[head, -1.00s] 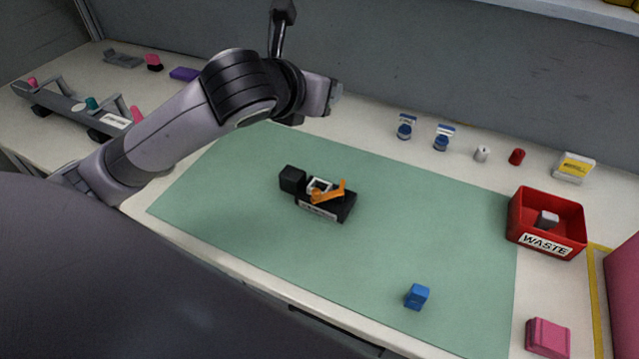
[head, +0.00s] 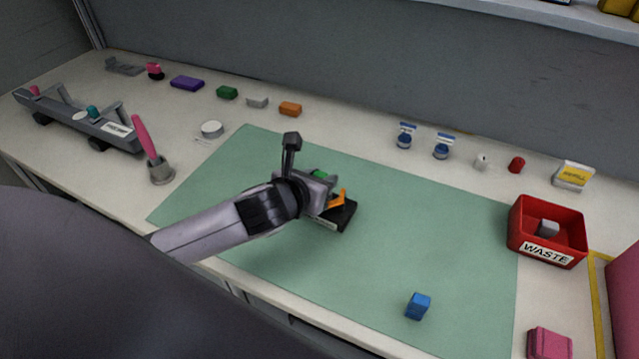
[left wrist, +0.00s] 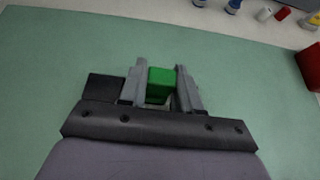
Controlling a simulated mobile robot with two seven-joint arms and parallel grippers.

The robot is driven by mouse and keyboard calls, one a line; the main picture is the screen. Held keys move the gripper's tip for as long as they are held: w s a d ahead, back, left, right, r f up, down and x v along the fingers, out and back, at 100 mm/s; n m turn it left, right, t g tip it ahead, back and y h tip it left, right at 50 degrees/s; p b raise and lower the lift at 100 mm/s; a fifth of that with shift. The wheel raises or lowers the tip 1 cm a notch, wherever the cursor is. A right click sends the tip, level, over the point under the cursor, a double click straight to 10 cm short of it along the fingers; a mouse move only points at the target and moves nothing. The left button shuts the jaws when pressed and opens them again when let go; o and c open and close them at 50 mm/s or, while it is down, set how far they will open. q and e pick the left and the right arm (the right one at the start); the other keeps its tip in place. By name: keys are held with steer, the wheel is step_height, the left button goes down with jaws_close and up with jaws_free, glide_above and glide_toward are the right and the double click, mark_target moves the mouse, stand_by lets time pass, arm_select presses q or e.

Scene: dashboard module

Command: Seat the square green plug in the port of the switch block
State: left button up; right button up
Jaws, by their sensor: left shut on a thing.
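My left gripper (head: 320,184) is shut on the square green plug (head: 320,173), right over the switch block (head: 340,215). In the left wrist view the green plug (left wrist: 160,82) sits between the two grey fingers of the left gripper (left wrist: 162,72). The switch block is black with an orange lever (head: 338,200) beside the gripper. Its black raised end (left wrist: 103,87) shows left of the fingers in the left wrist view. The port is hidden under the gripper and plug, so I cannot tell whether the plug is above it or in it. My right gripper is not in view.
The block lies on a green mat (head: 420,220). A blue block (head: 417,306) lies near the mat's front edge. A red waste bin (head: 547,230) stands at right. Small coloured blocks, including a green one (head: 227,92), line the back. The mat's right half is mostly clear.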

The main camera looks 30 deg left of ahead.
arm_select(q)
steer(key=shift+s+f, duration=0.1)
steer(key=shift+f, duration=0.8)
steer(key=o, duration=1)
steer(key=shift+f, duration=0.1)
steer(key=v, duration=1.2)
